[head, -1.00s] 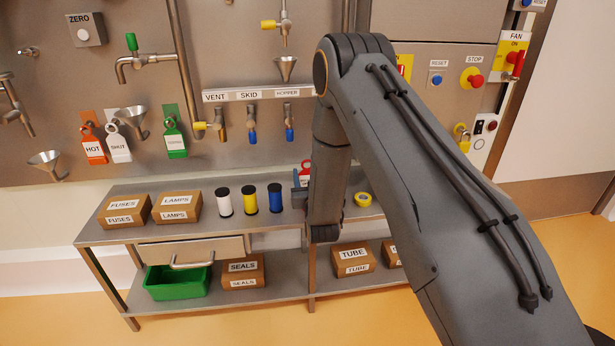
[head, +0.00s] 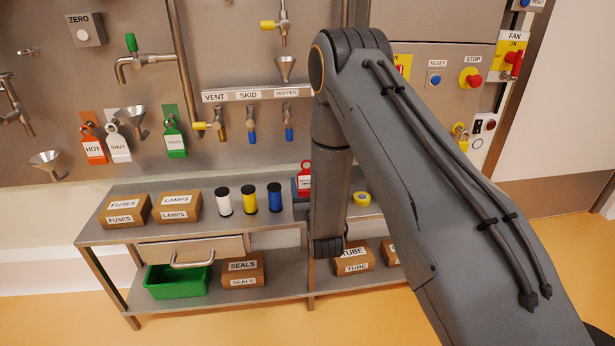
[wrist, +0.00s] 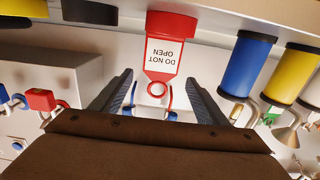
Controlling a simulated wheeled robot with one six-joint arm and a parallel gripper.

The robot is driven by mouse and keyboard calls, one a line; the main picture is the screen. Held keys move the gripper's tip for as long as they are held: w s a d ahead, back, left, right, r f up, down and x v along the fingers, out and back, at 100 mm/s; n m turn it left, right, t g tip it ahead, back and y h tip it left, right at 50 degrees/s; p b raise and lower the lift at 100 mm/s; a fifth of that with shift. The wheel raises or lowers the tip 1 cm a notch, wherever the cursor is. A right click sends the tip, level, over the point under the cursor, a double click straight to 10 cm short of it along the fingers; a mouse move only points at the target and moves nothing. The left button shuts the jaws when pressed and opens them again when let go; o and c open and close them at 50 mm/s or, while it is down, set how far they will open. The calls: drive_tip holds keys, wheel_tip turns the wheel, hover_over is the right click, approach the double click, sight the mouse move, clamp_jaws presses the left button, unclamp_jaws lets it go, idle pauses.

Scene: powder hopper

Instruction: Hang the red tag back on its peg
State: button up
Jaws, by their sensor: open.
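The red tag (wrist: 165,52) reads "DO NOT OPEN" upside down in the wrist view, on a white label with a red border. Its ring end points toward my gripper (wrist: 160,80). The fingers are open, one on each side of that end, and the tag is not visibly clamped. In the head view the red tag (head: 304,180) stands on the bench top just left of my forearm, partly hidden by it. My gripper is mostly hidden there. I cannot pick out the tag's empty peg.
A yellow tape roll (head: 362,199) lies right of my forearm. Orange, white and green tags hang on the wall panel (head: 240,60) above, among valves and funnels.

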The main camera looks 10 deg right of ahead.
drive_tip(key=s, duration=0.6)
drive_tip(key=shift+s, duration=0.15)
drive_tip(key=shift+a+r+g, duration=0.25)
drive_tip(key=shift+r+g, duration=0.05)
drive_tip(key=shift+r, duration=0.1)
drive_tip(key=s+a+r+n+g+y, duration=0.1)
drive_tip(key=s+a+r+g+y, duration=0.1)
drive_tip(key=s+a+r+g, duration=0.45)
drive_tip(key=s+d+r+g, duration=0.1)
drive_tip(key=s+r+g, duration=0.2)
drive_tip(key=s, duration=0.7)
drive_tip(key=s+d+r+n+g+h, duration=0.1)
drive_tip(key=s+r+g, duration=0.3)
drive_tip(key=s, duration=0.6)
drive_tip(key=s+d+r+g, duration=0.2)
drive_tip(key=s+r+g, duration=0.2)
drive_tip(key=s, duration=0.6)
drive_tip(key=shift+s+d+n, duration=0.2)
drive_tip(key=shift+s+n, duration=0.15)
drive_tip(key=shift+n, duration=0.05)
